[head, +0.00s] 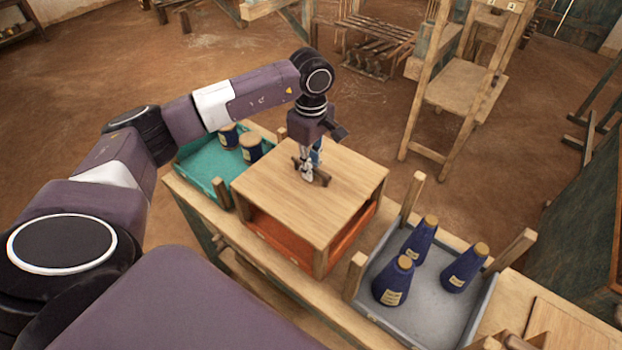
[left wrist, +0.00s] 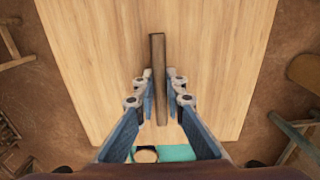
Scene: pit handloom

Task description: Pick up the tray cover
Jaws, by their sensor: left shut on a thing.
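The tray cover (head: 275,200) is a flat light-wood board with a dark bar handle (head: 322,181) in its middle. It lies level over an orange tray (head: 285,244) with wooden corner posts; I cannot tell whether it still touches them. My left gripper (head: 309,169) is over the cover and shut on the handle. In the left wrist view the two fingers (left wrist: 160,88) are on either side of the handle (left wrist: 158,60), with the cover (left wrist: 95,45) below. My right gripper is not in view.
A teal tray (head: 207,188) with dark blue cones stands to the left of the cover. A grey tray (head: 415,322) with three dark blue cones (head: 418,241) and upright corner posts stands to the right. All are on a wooden bench (head: 232,255). A wooden frame (head: 455,95) stands behind.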

